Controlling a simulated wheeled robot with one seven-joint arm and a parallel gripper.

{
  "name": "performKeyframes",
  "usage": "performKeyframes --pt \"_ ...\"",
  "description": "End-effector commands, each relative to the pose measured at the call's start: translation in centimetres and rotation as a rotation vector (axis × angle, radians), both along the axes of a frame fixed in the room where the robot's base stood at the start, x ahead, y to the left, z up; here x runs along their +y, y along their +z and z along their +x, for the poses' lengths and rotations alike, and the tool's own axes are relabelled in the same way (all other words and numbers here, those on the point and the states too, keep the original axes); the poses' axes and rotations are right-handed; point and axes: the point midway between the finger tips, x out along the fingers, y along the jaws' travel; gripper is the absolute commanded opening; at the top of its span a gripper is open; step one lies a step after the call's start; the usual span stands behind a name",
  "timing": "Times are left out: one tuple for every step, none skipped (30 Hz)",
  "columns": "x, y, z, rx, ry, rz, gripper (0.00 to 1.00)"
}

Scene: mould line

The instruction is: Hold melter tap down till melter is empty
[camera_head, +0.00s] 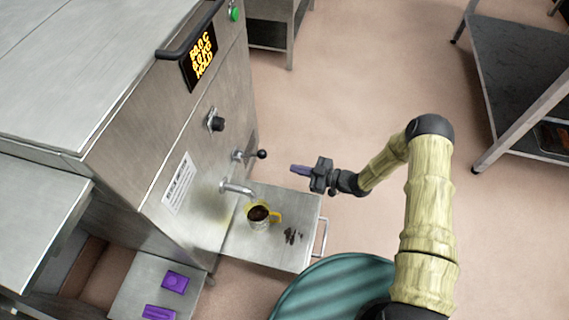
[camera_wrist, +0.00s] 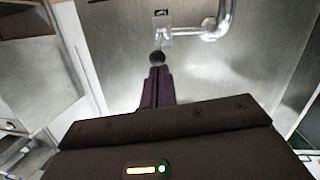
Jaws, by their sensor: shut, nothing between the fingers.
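The melter (camera_head: 150,130) is a steel cabinet at the left with a lit orange display. Its tap lever (camera_head: 257,154), a short rod with a black ball knob, sticks out of the front; the knob also shows in the wrist view (camera_wrist: 157,57). The spout (camera_head: 237,188) is below it, with a yellow-handled jug (camera_head: 259,216) holding dark brown contents underneath. My gripper (camera_head: 297,169) is shut and empty, its purple fingers pointing at the melter. It is right of the lever knob and looks apart from it in the head view. In the wrist view the fingertips appear just below the knob.
The jug stands on a steel shelf (camera_head: 290,255) with dark spots beside it. A black dial (camera_head: 216,122) and a paper label (camera_head: 178,183) are on the melter's front. Purple items (camera_head: 174,281) lie on a lower plate. Open floor (camera_head: 340,90) lies behind my arm; a table (camera_head: 515,60) stands right.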

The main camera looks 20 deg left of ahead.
Motion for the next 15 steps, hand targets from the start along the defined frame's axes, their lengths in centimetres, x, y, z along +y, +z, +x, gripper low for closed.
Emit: performKeyframes --pt "-1.0 0.4 0.0 0.000 -0.001 -0.002 0.00" --pt "-1.5 0.4 0.1 0.000 -0.002 -0.002 0.00" --pt "-2.0 0.5 0.1 0.000 -0.002 -0.002 0.00" --pt "-2.4 0.6 0.1 0.000 -0.001 -0.001 0.00" --pt "-2.6 0.6 0.1 0.000 0.000 0.000 0.00" --pt "-3.0 0.6 0.0 0.000 0.000 0.000 0.00" --pt "-3.1 0.7 0.0 0.000 0.000 0.000 0.00" --pt "-3.3 0.6 0.0 0.000 0.000 0.000 0.00" --pt "-3.4 0.6 0.0 0.000 0.000 0.000 0.00" --pt "-3.4 0.6 0.0 0.000 0.000 0.000 0.00" --pt "-3.4 0.6 0.0 0.000 0.000 0.000 0.00" --pt "-3.4 0.6 0.0 0.000 0.001 0.000 0.00" --pt "-3.4 0.6 0.0 0.000 0.001 0.000 0.00" --pt "-3.4 0.6 0.0 0.000 0.001 0.000 0.00" --pt "-3.4 0.6 0.0 0.000 0.001 0.000 0.00"
